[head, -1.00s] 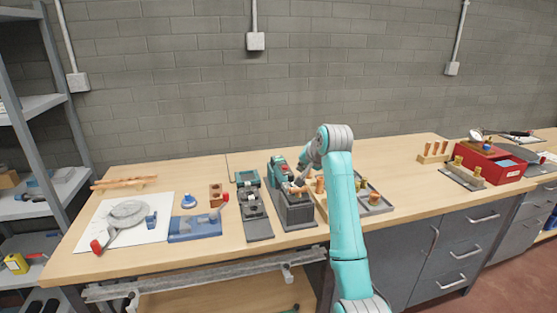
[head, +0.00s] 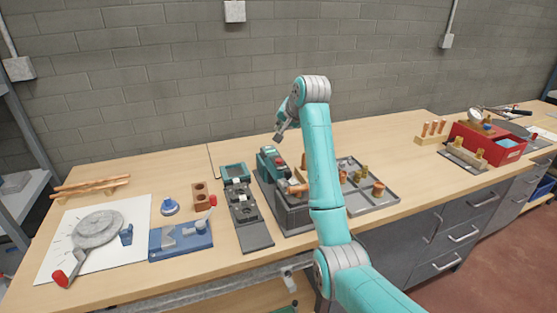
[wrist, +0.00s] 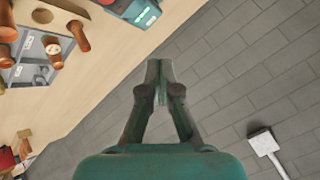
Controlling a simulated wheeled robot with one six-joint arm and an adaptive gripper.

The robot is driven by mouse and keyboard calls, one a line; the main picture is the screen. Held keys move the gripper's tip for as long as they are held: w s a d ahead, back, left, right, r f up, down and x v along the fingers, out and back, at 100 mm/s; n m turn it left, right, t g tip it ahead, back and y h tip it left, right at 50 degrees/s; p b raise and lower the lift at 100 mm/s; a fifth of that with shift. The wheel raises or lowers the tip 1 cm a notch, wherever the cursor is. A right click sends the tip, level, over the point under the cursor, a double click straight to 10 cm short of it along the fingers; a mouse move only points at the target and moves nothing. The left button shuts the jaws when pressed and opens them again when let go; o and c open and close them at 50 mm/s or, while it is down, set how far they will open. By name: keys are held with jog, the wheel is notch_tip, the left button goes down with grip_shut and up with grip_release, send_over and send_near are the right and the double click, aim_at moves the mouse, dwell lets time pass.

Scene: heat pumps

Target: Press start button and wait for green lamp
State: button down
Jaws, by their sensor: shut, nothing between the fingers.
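My gripper (head: 279,136) is shut and empty, raised above the back of the test machine. In the wrist view its fingertips (wrist: 158,70) meet, with wall behind them. The machine, a dark grey block with a teal control box (head: 268,160), stands mid-bench, and a red spot (head: 279,165) shows on the box's front. In the wrist view the teal box (wrist: 122,7) is cut by the top edge, with small lit or pale spots on its face. My gripper is apart from it. I cannot tell which spot is the start button or the green lamp.
A grey tray (head: 381,196) with copper and brass parts lies right of the machine, partly behind my arm. A dark fixture (head: 249,226) and blue fixture (head: 181,240) stand left. The red bin (head: 490,140) is far right. The back bench strip is clear.

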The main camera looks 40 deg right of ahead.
aim_at(281, 161)
jog(key=shift+f, duration=4.4)
jog(key=shift+f, duration=0.1)
jog(key=shift+f, duration=0.3)
jog(key=shift+f, duration=0.45)
jog(key=shift+r, duration=0.85)
jog(key=shift+r, duration=2.5)
